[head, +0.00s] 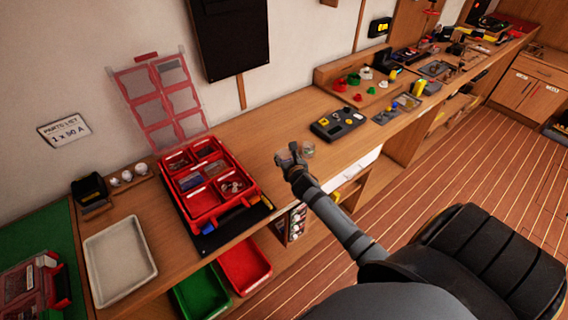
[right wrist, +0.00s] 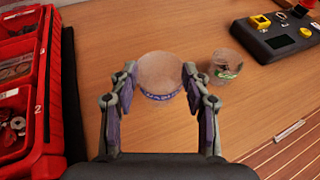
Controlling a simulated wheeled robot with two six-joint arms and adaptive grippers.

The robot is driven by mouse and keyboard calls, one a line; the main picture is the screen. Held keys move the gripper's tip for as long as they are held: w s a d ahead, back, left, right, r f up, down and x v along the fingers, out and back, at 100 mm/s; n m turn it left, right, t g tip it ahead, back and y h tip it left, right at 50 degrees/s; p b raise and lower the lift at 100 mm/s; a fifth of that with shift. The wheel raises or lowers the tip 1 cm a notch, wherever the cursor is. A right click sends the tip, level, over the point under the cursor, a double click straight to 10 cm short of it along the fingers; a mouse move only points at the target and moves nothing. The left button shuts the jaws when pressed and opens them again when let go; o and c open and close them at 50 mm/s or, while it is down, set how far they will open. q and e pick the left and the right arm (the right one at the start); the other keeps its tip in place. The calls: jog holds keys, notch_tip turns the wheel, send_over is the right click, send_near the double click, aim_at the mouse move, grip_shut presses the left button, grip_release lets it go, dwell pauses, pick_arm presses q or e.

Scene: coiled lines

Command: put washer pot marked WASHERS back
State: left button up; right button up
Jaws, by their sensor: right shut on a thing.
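My right gripper (head: 290,160) is over the wooden bench, right of the open red case. In the right wrist view its fingers (right wrist: 160,85) are shut on the sides of a clear round pot (right wrist: 160,72) with a blue band; the lettering is too small to read surely. A second clear pot (right wrist: 226,66) with a green mark and dark contents stands just to the right, apart from the fingers; it also shows in the head view (head: 308,150). The red case (head: 222,212) has several compartments, some holding small metal parts. My left gripper is not in view.
The case's clear lid (head: 160,95) stands open against the wall. A black device with yellow parts (head: 338,122) lies farther along the bench. A pale tray (head: 120,262) is at left. Red (head: 243,265) and green (head: 200,292) bins sit below the bench edge.

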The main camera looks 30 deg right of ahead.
jog(key=shift+w+f, duration=0.4)
jog(key=shift+f, duration=0.1)
jog(key=shift+w+a+f, duration=0.1)
jog(key=shift+w+f, duration=0.05)
jog(key=shift+f, duration=0.05)
notch_tip(320, 180, down, 3)
jog(key=shift+w+f, duration=0.1)
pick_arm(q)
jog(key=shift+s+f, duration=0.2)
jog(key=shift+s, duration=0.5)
pick_arm(e)
jog(key=shift+f, duration=0.15)
jog(key=o, duration=1.2)
jog(key=shift+c, duration=0.2)
